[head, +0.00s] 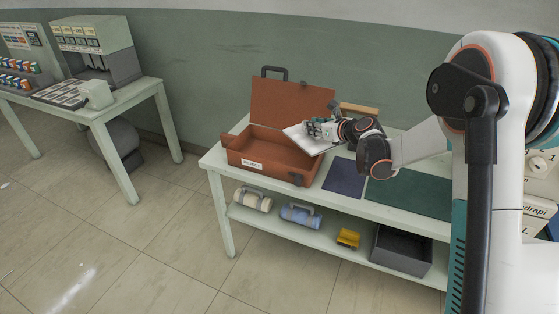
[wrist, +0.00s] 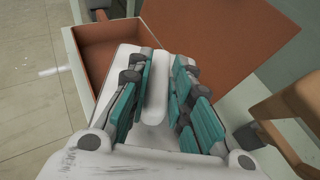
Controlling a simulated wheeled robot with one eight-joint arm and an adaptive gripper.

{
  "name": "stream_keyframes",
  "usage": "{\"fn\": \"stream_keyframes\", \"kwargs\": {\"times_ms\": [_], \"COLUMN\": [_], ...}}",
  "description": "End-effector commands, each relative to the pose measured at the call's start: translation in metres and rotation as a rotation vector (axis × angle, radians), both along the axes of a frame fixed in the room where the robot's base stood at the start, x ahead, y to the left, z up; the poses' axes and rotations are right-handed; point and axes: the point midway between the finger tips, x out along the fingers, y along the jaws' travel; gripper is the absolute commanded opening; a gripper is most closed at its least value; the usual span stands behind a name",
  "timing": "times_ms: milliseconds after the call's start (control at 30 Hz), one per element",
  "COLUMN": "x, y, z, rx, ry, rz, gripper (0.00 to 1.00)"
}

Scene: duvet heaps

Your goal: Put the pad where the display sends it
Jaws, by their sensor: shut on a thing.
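The pad (head: 299,140) is a flat white slab, held tilted over the right part of an open brown case (head: 250,152). My gripper (head: 319,130) is shut on the pad above the case. In the wrist view the pad (wrist: 153,103) shows pale between the teal-padded fingers of my gripper (wrist: 163,82). The case's lid (head: 290,103) stands up behind its tray, and a white label is on its front. The wrist view shows part of the case's tray (wrist: 106,44), with bare floor inside. I cannot make out a display with readable text.
A pale green table (head: 215,160) carries the case, a dark blue mat (head: 344,178) and a green mat (head: 408,196). Its lower shelf holds two rolls, a yellow object (head: 348,238) and a grey bin (head: 402,250). Another table with devices (head: 95,50) stands left. Floor between is clear.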

Motion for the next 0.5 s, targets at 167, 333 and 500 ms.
{"fn": "stream_keyframes", "kwargs": {"times_ms": [167,333,500], "x": [0.058,0.083,0.090], "y": [0.069,0.111,0.124], "z": [0.018,0.032,0.027], "rx": [0.001,0.003,0.003], "ry": [-0.002,-0.005,-0.007], "rz": [0.119,0.186,0.208], "gripper": [0.00,0.00,0.00]}}
